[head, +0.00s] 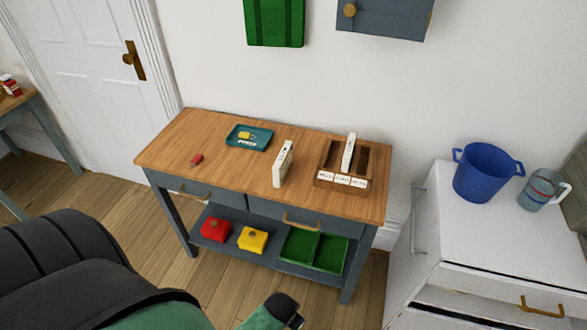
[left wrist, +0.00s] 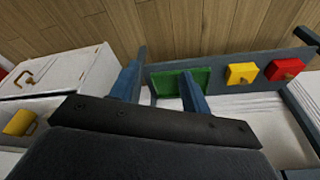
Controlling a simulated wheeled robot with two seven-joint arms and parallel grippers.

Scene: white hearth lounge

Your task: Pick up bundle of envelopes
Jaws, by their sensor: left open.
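A white bundle of envelopes (head: 282,164) stands upright on the wooden table (head: 215,165), left of the wooden sorter (head: 326,163). A second white upright bundle (head: 349,151) stands in the sorter, which has three white labels along its front. My left gripper (left wrist: 162,68) shows in the left wrist view, its two blue fingers apart with nothing seen between them. Neither bundle can be made out in that view. In the head view its fingers cannot be made out. My right gripper is not in view.
A teal tray (head: 236,144) with small items and a red object (head: 197,159) are on the table. The lower shelf holds a red box (head: 214,229), a yellow box (head: 252,240) and a green divided tray (head: 301,243). A white cabinet (head: 465,235) stands right, bearing a blue bucket (head: 482,175).

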